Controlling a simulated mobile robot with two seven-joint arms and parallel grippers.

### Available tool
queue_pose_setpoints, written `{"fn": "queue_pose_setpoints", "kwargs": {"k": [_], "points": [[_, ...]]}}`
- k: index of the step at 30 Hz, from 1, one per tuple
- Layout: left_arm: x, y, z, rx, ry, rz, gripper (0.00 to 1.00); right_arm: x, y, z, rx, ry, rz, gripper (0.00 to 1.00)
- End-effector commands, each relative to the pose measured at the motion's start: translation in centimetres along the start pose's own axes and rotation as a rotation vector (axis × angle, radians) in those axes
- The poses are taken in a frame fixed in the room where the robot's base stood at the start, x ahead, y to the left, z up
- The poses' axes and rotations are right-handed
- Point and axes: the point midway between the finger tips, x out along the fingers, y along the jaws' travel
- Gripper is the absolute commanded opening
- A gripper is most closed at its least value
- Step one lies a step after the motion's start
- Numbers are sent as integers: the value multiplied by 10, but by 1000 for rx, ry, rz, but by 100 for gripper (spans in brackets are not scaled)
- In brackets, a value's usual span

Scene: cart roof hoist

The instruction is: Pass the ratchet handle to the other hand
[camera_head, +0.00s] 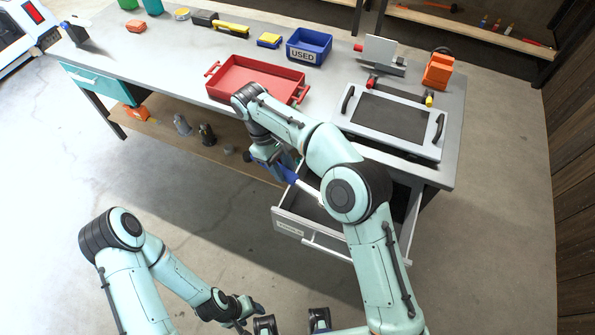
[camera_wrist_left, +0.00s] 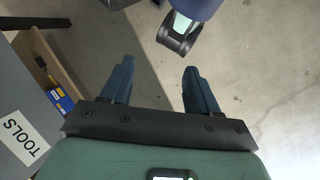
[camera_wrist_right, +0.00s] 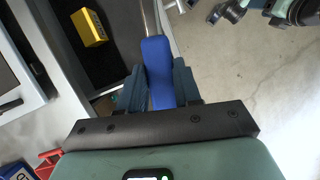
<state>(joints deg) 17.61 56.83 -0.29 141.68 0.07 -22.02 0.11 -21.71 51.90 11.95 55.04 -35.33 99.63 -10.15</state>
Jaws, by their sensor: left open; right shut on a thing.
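The ratchet handle has a blue grip (camera_wrist_right: 158,75) and a thin metal shaft (camera_wrist_right: 150,18). In the head view its blue grip (camera_head: 289,172) is in front of the bench, over the open drawer's left side. My right gripper (camera_wrist_right: 158,85) is shut on the blue grip, with the shaft pointing away from the palm. The head view partly hides the tool behind my right arm. My left gripper (camera_wrist_left: 155,80) is open with nothing between its fingers. In the head view it is low, near the bottom edge (camera_head: 250,308), well apart from the handle.
The open drawer (camera_head: 290,229) juts out from the bench; a yellow block (camera_wrist_right: 90,28) lies in it. On the bench are a red tray (camera_head: 262,76), a blue USED bin (camera_head: 309,46) and a framed dark panel (camera_head: 395,118). The floor in front is clear.

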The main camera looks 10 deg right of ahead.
Motion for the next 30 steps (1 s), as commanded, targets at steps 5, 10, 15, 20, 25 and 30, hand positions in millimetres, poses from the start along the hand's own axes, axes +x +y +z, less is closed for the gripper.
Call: {"fn": "queue_pose_setpoints", "kwargs": {"k": [5, 10, 15, 20, 25, 30], "points": [[-1, 31, -6, 138, -27, 67, 77, -4, -2, -2, -16, 1, 8, 0], [-17, 113, -14, 532, -73, 247, 77, -4, -2, -1, -15, 2, 7, 0], [-63, 205, -14, 1054, -68, 465, 77, -4, -2, -1, -14, 2, 7, 0], [-126, 274, -3, 1558, -2, 655, 77, -4, -1, -1, -13, 2, 7, 0], [-196, 318, 11, 2019, 103, 802, 77, -4, -1, -1, -13, 2, 7, 0], [-264, 340, 13, 2350, 208, 827, 77, -4, -1, -1, -13, 2, 7, 0]]}}
